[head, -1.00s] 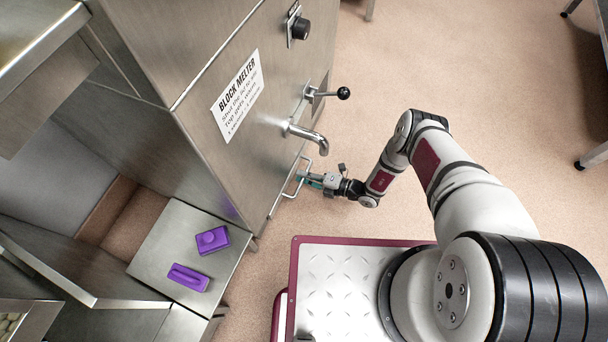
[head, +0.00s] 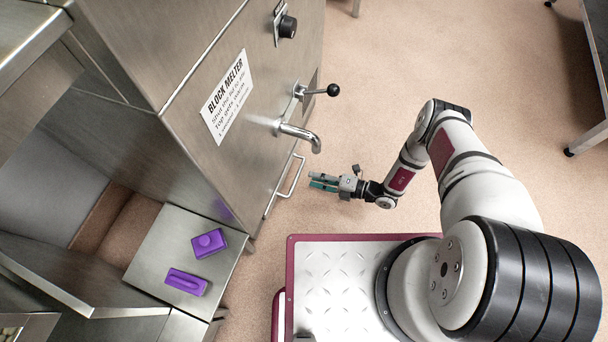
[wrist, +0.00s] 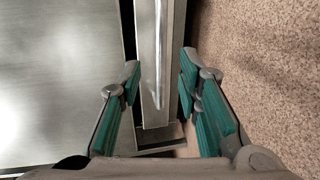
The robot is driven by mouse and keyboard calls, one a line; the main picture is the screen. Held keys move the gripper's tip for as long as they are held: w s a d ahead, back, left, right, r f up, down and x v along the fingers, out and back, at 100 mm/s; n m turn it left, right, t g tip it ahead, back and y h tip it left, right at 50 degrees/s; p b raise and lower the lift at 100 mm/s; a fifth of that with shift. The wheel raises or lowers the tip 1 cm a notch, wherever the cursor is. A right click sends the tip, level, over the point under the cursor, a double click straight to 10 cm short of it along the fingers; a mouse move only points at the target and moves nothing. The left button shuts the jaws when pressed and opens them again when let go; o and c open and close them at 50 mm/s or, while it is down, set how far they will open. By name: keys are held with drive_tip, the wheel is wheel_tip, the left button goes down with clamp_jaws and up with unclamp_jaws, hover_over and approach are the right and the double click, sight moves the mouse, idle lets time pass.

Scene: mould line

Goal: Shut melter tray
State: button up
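The block melter (head: 185,110) is a tall steel cabinet with a lettered label. Its tray handle (head: 292,180), a thin bright bar, is low on the front, below the spout. The tray front behind it looks close to flush with the cabinet face; a small gap is too small to judge. My gripper (head: 318,182) is right of the handle, apart from it, with teal fingers pointing at it. In the wrist view the fingers (wrist: 160,105) are spread on either side of a vertical steel bar (wrist: 158,65), apparently beyond them. Nothing is held.
A curved spout (head: 300,134) and a black-knobbed lever (head: 325,90) stick out above the handle. Two purple pieces (head: 208,243) (head: 186,281) lie on a low steel shelf (head: 160,246). The floor (head: 400,60) right of the melter is clear.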

drive_tip(key=shift+v, duration=2.05)
